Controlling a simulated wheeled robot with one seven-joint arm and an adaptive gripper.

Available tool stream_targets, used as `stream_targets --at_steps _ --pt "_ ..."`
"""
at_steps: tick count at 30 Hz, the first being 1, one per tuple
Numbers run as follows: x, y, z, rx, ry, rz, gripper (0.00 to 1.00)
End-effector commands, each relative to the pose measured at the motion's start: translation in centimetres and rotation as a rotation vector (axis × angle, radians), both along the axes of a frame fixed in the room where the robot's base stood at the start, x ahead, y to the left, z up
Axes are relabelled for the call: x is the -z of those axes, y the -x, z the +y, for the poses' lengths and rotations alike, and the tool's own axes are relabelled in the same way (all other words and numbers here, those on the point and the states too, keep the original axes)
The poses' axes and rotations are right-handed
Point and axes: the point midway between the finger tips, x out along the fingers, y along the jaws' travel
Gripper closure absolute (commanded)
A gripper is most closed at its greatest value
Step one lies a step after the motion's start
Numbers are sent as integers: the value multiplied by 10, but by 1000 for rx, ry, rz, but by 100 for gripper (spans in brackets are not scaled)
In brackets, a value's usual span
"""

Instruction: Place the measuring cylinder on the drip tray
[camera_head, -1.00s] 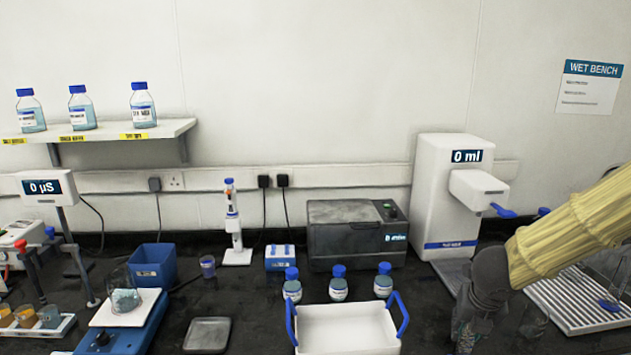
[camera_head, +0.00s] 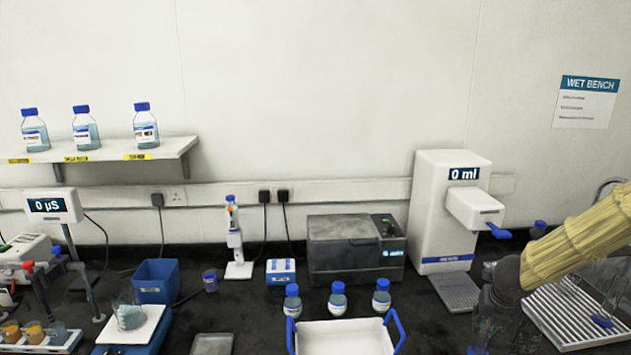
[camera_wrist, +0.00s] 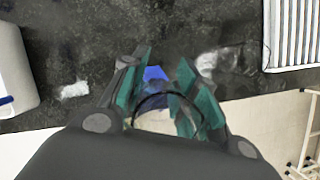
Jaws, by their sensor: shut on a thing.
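The clear measuring cylinder (camera_head: 477,334) with a blue base is held by my gripper (camera_head: 482,318) near the bottom right of the head view; its outline is faint there. In the wrist view, my gripper (camera_wrist: 165,98) is shut around the cylinder, with the dark rim between the fingers and the blue base (camera_wrist: 155,76) showing beyond. The drip tray (camera_head: 456,292) is a grey ribbed plate on the bench below the white dispenser's spout. It looks bare. My gripper is in front of it and to its right, apart from it.
The white dispenser (camera_head: 436,215) reads 0 ml; its head (camera_head: 476,208) with a blue lever overhangs the tray. A drying rack (camera_head: 565,320) is at right.

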Motion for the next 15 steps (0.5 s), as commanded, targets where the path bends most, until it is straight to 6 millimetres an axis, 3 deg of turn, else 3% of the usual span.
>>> stream_targets --at_steps 10,15 --pt "29 1 1 -1 -1 1 96" --pt "18 4 3 0 -1 -1 96"
